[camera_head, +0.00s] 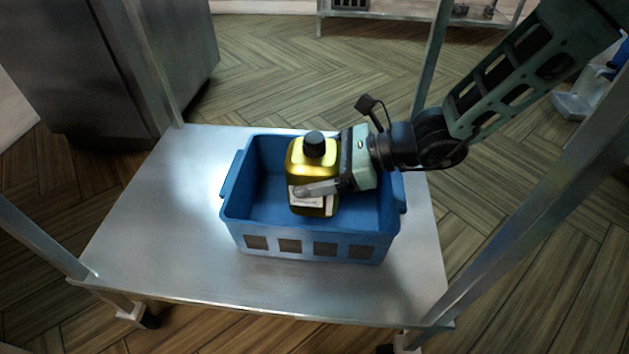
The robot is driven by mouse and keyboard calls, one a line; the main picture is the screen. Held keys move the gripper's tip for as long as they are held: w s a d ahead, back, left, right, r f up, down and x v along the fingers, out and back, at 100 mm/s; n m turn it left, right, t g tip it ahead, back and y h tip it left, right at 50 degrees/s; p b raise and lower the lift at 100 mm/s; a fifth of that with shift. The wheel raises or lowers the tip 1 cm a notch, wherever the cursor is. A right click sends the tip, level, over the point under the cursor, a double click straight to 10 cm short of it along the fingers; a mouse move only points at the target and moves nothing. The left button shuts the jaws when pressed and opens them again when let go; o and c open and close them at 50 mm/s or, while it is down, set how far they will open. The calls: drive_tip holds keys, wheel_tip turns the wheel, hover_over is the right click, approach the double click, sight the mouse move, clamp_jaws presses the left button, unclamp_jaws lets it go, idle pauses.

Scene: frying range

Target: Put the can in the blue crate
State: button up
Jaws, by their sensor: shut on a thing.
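A yellow can (312,158) with a black cap and a pale label stands upright at the blue crate (233,213), seen within its outline. My gripper (318,190) reaches in from the right and is shut on the can, with one finger across its front over the label. The far finger is hidden behind the can. The can's base shows against the crate's inside, near the front wall; I cannot tell whether it touches the crate floor. No other thing shows in the visible part of the crate.
The crate stands on a metal cart shelf (150,235) with bare room on its left. Metal posts (150,62) rise at the shelf's corners. A steel cabinet (120,70) stands at the back left. Wooden floor lies around the cart.

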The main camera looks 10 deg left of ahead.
wheel_tip(320, 180, down, 2)
drive_tip(key=shift+f+b, duration=0.6)
drive_tip(key=shift+b, duration=0.05)
drive_tip(key=o, duration=1.1)
drive_tip(key=shift+r+p, duration=0.45)
drive_tip(key=shift+r, duration=0.1)
drive_tip(key=p+v, duration=0.6)
drive_tip(key=v, duration=0.6)
